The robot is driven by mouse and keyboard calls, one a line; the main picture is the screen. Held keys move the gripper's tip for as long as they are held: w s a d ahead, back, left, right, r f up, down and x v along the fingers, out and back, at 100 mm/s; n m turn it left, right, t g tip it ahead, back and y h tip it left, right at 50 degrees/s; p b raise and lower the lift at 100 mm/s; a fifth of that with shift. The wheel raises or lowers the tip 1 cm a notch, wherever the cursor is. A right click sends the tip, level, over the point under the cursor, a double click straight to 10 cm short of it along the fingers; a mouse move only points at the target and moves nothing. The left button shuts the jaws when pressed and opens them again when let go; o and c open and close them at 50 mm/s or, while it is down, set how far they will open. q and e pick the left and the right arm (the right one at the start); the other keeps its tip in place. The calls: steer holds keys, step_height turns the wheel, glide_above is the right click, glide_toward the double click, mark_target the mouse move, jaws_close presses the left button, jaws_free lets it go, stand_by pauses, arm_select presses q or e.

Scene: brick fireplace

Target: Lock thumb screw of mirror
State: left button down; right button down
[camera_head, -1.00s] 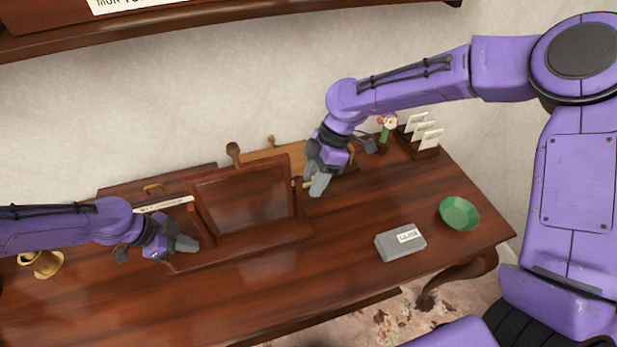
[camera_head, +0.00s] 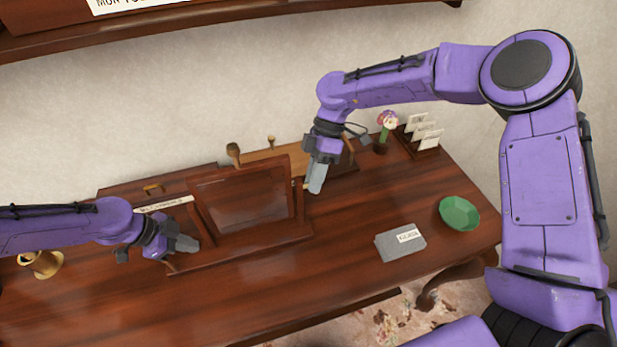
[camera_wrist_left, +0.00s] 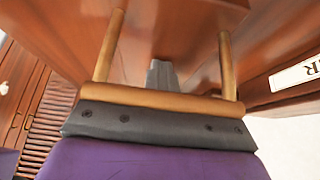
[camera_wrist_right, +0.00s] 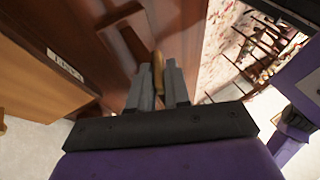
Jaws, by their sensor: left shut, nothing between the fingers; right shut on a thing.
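The mirror (camera_head: 245,195) stands on the desk in a dark wooden frame, its face tilted. A small brass thumb screw (camera_head: 306,186) is at its right side. My right gripper (camera_head: 315,188) is beside that side of the frame. In the right wrist view, the right fingers (camera_wrist_right: 160,85) are shut on the brass thumb screw (camera_wrist_right: 158,68), whose far end sticks out beyond them. My left gripper (camera_head: 190,244) is shut and empty at the left end of the mirror base. Its fingers (camera_wrist_left: 161,75) are near dark wood in the left wrist view.
A brass-coloured bar on two posts (camera_wrist_left: 160,103) crosses the left wrist view. A grey labelled box (camera_head: 398,245) and a green bowl (camera_head: 460,213) are on the right. A card rack (camera_head: 424,135) and flower (camera_head: 387,122) stand behind. The desk front (camera_head: 290,275) is clear.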

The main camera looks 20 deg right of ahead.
steer(key=g, duration=0.2)
steer(key=m+g, duration=0.1)
steer(key=g, duration=0.1)
steer(key=shift+w+f, duration=0.25)
steer(key=shift+w+m+g+y, duration=0.1)
steer(key=shift+m+g+y, duration=0.25)
steer(key=shift+g, duration=0.95)
steer(key=c, duration=1.2)
jaws_free()
steer(key=shift+o, duration=0.2)
